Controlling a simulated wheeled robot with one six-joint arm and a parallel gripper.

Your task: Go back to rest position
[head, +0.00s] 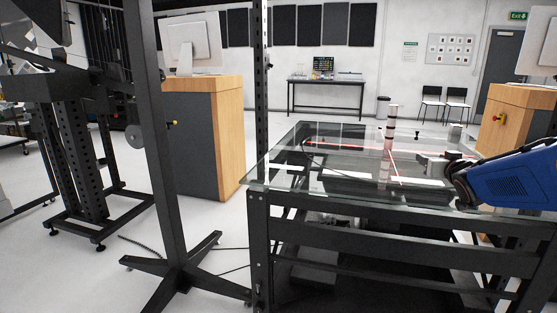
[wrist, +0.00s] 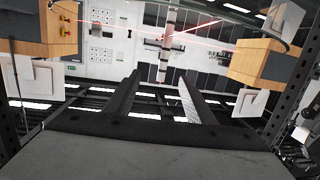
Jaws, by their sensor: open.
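My gripper (wrist: 159,76) shows in the wrist view with its two dark fingers spread apart and nothing between them. In the head view my blue arm enters from the right, low over the near right edge of the glass-topped table (head: 262,185). A tall banded post (head: 391,125) stands upright on the glass, beyond the arm. A banded post (wrist: 170,42) also shows past the fingertips in the wrist view, with thin red lines near it.
A black upright stand (head: 160,150) with spread feet is at the left front. A wooden-topped cabinet (head: 205,130) with a monitor (head: 190,42) stands behind it. Another cabinet (head: 515,115) is at the right. White floor is open between the left cabinet and the back table (head: 326,82).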

